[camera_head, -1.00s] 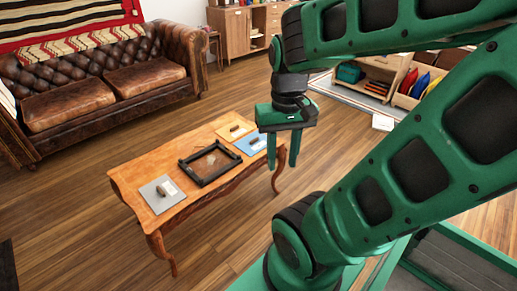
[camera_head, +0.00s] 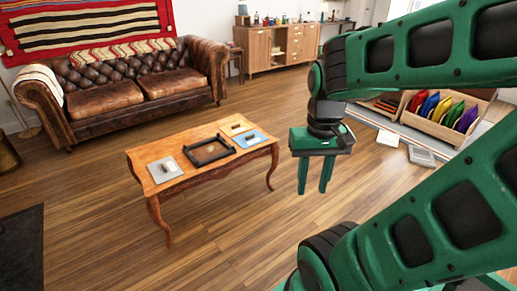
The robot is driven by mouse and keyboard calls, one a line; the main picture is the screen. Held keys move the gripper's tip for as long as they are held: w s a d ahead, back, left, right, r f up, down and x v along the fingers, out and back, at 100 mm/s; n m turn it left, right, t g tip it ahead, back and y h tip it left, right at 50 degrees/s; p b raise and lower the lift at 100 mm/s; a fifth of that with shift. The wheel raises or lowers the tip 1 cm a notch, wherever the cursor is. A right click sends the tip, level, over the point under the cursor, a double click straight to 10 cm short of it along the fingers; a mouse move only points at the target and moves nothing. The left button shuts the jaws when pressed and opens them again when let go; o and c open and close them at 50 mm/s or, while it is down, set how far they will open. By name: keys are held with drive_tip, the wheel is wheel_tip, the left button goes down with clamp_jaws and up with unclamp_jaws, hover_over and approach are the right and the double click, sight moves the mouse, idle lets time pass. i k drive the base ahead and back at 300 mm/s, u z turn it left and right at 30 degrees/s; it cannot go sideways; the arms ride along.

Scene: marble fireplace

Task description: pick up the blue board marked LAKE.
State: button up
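A blue board (camera_head: 250,139) lies flat at the right end of the low wooden table (camera_head: 205,180), with a small dark and light piece on top. Its lettering is too small to read. A black frame (camera_head: 208,151) lies to its left, and an orange-tan board (camera_head: 236,126) lies behind it. A grey board (camera_head: 164,169) with a small block on it lies at the table's left end. My gripper (camera_head: 314,191) points down in front of the floor, right of the table. Its two fingers are apart with nothing between them.
A brown leather sofa (camera_head: 130,88) stands behind the table. A wooden cabinet (camera_head: 280,48) is at the back wall. A wooden bin (camera_head: 440,124) of coloured items and a pale flat box (camera_head: 422,156) are on the right. Wooden floor around the table is clear.

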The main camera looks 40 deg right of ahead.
sight(247, 140)
drive_tip(key=k, duration=0.35)
drive_tip(key=z, duration=1.25)
drive_tip(key=i, duration=2.35)
drive_tip(key=u, duration=0.2)
drive_tip(key=i, duration=1)
